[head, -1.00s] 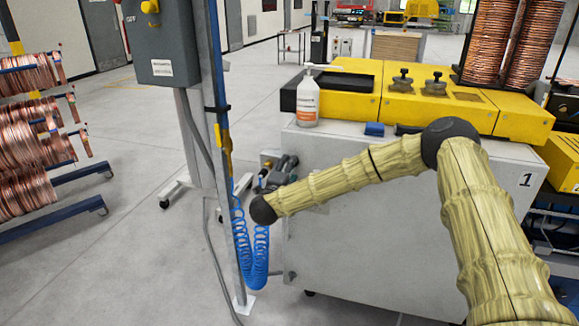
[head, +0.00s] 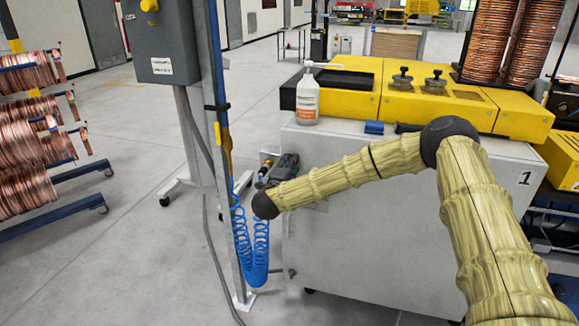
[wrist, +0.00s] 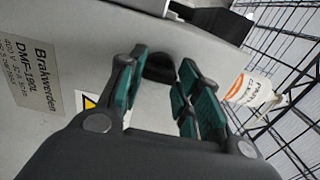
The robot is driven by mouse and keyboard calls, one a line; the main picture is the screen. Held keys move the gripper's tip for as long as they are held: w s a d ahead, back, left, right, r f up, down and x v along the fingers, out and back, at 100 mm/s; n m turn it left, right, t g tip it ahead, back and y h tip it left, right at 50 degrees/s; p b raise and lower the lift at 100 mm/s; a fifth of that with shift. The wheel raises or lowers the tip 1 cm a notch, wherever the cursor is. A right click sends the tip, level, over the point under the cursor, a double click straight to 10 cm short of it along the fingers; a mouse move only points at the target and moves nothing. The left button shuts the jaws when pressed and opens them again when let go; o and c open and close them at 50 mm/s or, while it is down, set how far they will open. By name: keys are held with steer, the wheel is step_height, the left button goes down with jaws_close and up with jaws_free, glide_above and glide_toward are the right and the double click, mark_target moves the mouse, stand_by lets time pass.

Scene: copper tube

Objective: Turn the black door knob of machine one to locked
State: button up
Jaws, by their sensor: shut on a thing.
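Machine one (head: 390,220) is the grey-white cabinet with a yellow top and a "1" label, in the middle and right of the head view. In the wrist view its grey panel (wrist: 90,25) fills the upper left. The black door knob (wrist: 158,68) sits between the green-padded fingertips of my gripper (wrist: 163,66), which is shut on it. The knob's far parts are hidden and its turn angle cannot be read. In the head view my gripper (head: 286,165) is a small dark shape at the cabinet's left side; the knob is not visible there.
A post (head: 222,160) with a coiled blue hose (head: 259,255) stands close left of my arm. Copper coils on a rack (head: 30,150) are at far left. Open floor lies between.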

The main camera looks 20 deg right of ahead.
steer(key=shift+n, duration=0.3)
steer(key=shift+n+p, duration=1.3)
steer(key=shift+n, duration=7.3)
steer(key=o, duration=1)
steer(key=v, duration=1.2)
